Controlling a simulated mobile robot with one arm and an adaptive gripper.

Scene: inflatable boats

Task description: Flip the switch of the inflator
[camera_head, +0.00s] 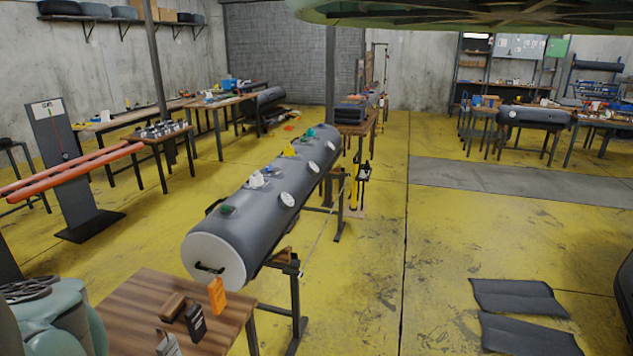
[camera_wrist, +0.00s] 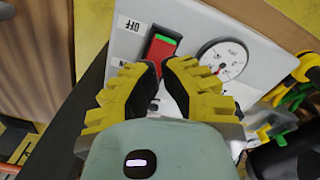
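The inflator's pale grey panel (camera_wrist: 197,22) fills the upper middle of the wrist view. Its red rocker switch (camera_wrist: 160,50) has a green strip at the upper end. An "OFF" label sits to the upper left of the switch; another label lower down is partly covered by a finger. A round white gauge (camera_wrist: 224,60) is to the right. My gripper (camera_wrist: 160,72) has yellow ribbed fingers with dark inner pads. Its fingertips are nearly together, with nothing seen held, just below the switch in the picture. Contact with the switch cannot be told.
In the wrist view, yellow and green parts (camera_wrist: 285,100) lie right of the panel, near a black cylinder. In the head view, a wooden table (camera_head: 135,290) stands at lower left by a long grey tube (camera_head: 225,225) on stands. Open yellow floor (camera_head: 360,270) lies right.

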